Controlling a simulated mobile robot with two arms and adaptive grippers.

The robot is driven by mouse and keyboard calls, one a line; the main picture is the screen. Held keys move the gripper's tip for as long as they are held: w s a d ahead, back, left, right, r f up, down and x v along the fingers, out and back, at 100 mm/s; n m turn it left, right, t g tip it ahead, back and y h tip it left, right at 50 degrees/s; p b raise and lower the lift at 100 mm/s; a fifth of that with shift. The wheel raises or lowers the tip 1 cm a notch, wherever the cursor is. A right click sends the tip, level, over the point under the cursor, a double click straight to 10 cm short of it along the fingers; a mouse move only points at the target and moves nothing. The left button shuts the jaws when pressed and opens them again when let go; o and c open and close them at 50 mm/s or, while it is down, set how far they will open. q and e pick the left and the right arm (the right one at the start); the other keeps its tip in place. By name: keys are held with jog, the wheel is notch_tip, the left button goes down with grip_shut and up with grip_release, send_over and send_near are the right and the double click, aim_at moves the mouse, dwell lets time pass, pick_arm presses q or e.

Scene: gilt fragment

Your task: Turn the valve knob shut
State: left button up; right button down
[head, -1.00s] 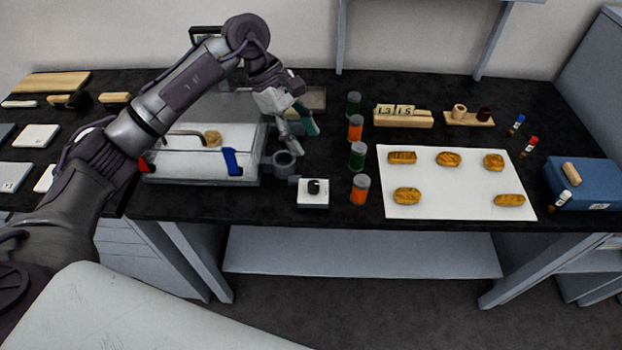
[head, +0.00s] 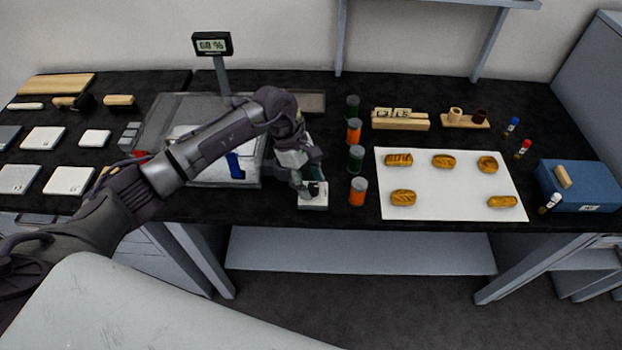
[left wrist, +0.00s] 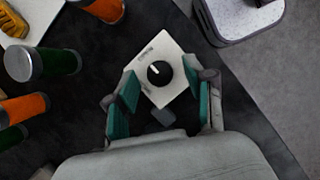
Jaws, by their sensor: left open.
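The valve knob (left wrist: 159,73) is a round black dial with a white pointer line on a small white box (left wrist: 150,52). In the head view the white box (head: 313,203) sits near the table's front edge, and the arm partly covers it. My left gripper (left wrist: 161,92) is open, with its teal-lined fingers on either side of the box and knob. In the head view the left gripper (head: 309,190) is over the box. I cannot tell whether the fingers touch it. My right gripper is not in view.
A white sheet (head: 440,205) with several golden pieces lies further right.

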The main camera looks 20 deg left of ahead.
pick_arm(q)
jog(key=shift+d+f, duration=0.1)
jog(key=shift+f, duration=0.15)
grip_shut()
